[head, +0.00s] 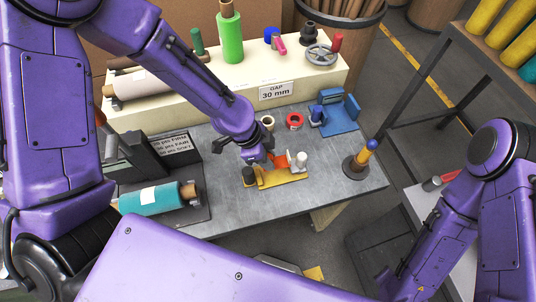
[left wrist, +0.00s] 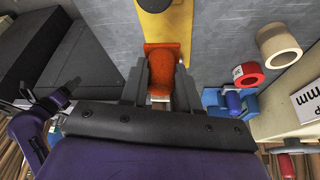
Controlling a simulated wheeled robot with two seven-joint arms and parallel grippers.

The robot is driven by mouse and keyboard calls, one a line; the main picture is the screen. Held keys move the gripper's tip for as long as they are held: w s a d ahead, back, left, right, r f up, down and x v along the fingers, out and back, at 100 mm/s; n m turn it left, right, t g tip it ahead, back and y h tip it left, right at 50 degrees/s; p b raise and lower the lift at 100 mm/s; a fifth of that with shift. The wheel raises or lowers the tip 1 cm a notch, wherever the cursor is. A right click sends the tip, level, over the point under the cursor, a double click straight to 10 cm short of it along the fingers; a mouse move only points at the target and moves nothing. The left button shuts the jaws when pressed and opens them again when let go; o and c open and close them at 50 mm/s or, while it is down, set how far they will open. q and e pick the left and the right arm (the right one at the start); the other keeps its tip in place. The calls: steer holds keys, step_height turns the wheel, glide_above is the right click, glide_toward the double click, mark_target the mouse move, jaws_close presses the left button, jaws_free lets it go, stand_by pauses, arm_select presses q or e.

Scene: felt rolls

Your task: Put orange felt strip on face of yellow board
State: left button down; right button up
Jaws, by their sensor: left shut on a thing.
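The yellow board (head: 284,179) lies on the grey bench, near its front edge. It also shows at the top of the left wrist view (left wrist: 178,22). My left gripper (head: 268,161) is over the board's area, its fingers partly hidden by the wrist in the head view. In the left wrist view the gripper (left wrist: 161,84) is shut on the orange felt strip (left wrist: 164,56), whose far end overlaps the board in the picture. The strip (head: 280,160) shows as a small orange patch in the head view. I cannot tell whether it touches the board.
A black cylinder (head: 249,175) and a white one (head: 301,160) stand at the board's ends. Behind are a red tape roll (head: 294,121), a cream roll (head: 267,121) and a blue holder (head: 340,115). A teal roll (head: 150,198) lies left; a post (head: 361,162) stands right.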

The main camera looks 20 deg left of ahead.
arm_select(q)
steer(key=b, duration=0.4)
glide_above(267, 175)
steer(key=shift+w+f, duration=0.1)
steer(key=shift+f, duration=2.9)
steer(key=shift+f+b, duration=0.4)
steer(key=shift+f, duration=0.1)
steer(key=c, duration=0.8)
jaws_free()
steer(key=shift+o, duration=0.2)
steer(key=v, duration=1)
steer(key=shift+r, duration=0.3)
steer(key=shift+a, duration=0.1)
